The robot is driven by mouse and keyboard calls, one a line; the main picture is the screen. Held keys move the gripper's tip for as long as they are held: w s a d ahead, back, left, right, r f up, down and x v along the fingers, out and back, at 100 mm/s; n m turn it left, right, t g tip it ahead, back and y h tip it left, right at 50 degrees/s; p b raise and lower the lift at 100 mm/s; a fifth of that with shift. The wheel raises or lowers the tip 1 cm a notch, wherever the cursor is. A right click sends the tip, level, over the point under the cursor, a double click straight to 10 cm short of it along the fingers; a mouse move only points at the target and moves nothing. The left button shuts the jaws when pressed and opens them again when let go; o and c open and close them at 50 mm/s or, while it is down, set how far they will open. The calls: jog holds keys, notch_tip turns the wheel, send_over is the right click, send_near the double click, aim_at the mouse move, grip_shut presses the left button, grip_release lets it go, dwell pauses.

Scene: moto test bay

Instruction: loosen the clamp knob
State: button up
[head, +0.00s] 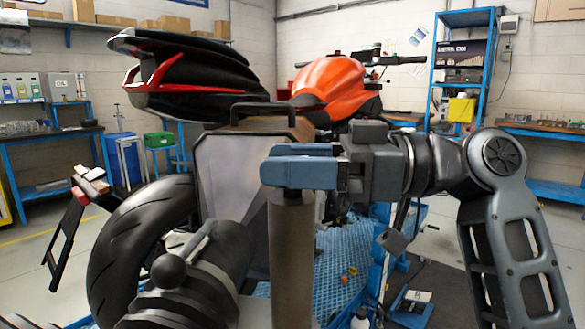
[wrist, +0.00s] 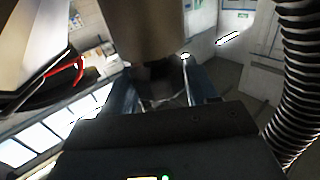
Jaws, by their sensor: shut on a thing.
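My gripper (head: 300,166) has blue fingers and sits level at the top of an upright grey-brown post (head: 292,262) in the head view. The fingers hide whatever is between them there. In the wrist view the post (wrist: 150,28) comes in from the top edge, and a dark piece at its end, which I take as the clamp knob (wrist: 156,74), lies between the fingers of my gripper (wrist: 165,92). The gripper is shut on it. The knob's shape and how far it is turned cannot be made out.
A motorcycle with an orange tank (head: 338,84) and a rear tyre (head: 130,245) stands close behind and left of the post. A black ball on a grey lever (head: 169,272) is at the lower left. Blue shelves (head: 463,70) stand at the back right.

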jog(key=shift+f, duration=0.1)
jog(key=o, duration=0.9)
jog(key=shift+o, duration=0.2)
jog(key=shift+d, duration=0.1)
jog(key=d, duration=0.7)
jog(key=shift+d, duration=0.25)
jog(key=shift+s+d, duration=0.1)
